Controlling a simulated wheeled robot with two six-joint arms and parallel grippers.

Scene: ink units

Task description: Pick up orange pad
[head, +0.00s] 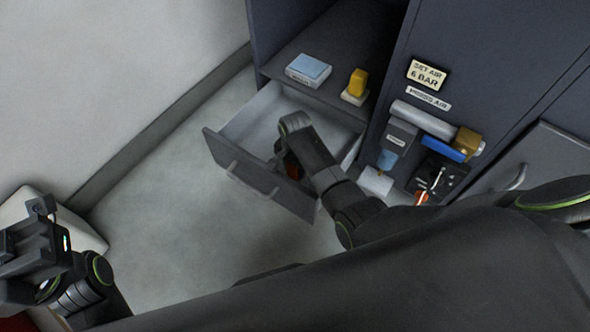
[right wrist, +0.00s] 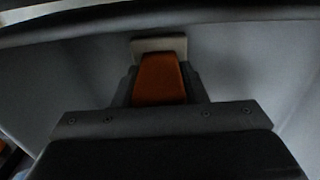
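The orange pad (right wrist: 161,79), with a pale base behind it, is inside the open drawer (head: 262,183). In the right wrist view it stands between the two dark fingers of my right gripper (right wrist: 161,88). I see no clear gap at either side, but cannot tell whether the fingers press on it. In the head view my right gripper (head: 287,160) reaches down into the drawer, and its arm hides most of the pad. My left gripper (head: 38,245) is at the far left, away from the cabinet, and its finger gap is unclear.
A blue-and-white box (head: 308,70) and a yellow block on a pale base (head: 357,83) stand on the shelf above the drawer. Pipe fittings (head: 425,120) are on the cabinet to the right. The floor left of the drawer is clear.

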